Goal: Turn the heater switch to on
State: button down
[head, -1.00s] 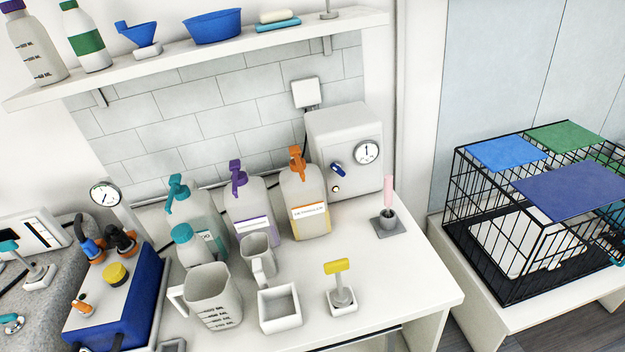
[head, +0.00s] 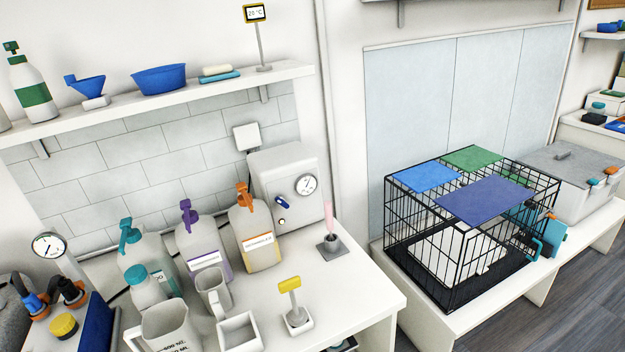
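The heater looks to be the white box (head: 291,180) on the back right of the white counter, with a round dial gauge (head: 306,184) on its front. A small dark blue switch knob (head: 282,203) sits on the front face, left of and below the gauge, and it is tilted. A small pale yellow round spot, perhaps a lamp, is just below the knob. The orange-topped bottle (head: 254,235) stands left of the box and covers part of its side. My gripper is not in view.
Several pump bottles, jugs and a square white dish (head: 240,333) crowd the counter (head: 350,296). A yellow-topped tool (head: 292,302) and a pink-handled item in a holder (head: 329,230) stand to the right. A wire cage (head: 470,235) is farther right. A shelf (head: 190,84) runs above.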

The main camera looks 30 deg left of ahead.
aim_at(280, 201)
jog(key=i, duration=1.3)
jog(key=u, duration=0.9)
jog(key=i, duration=0.7)
jog(key=u, duration=0.45)
jog(key=k, duration=0.8)
jog(key=u, duration=0.15)
jog(key=i, duration=0.8)
jog(key=z, duration=0.1)
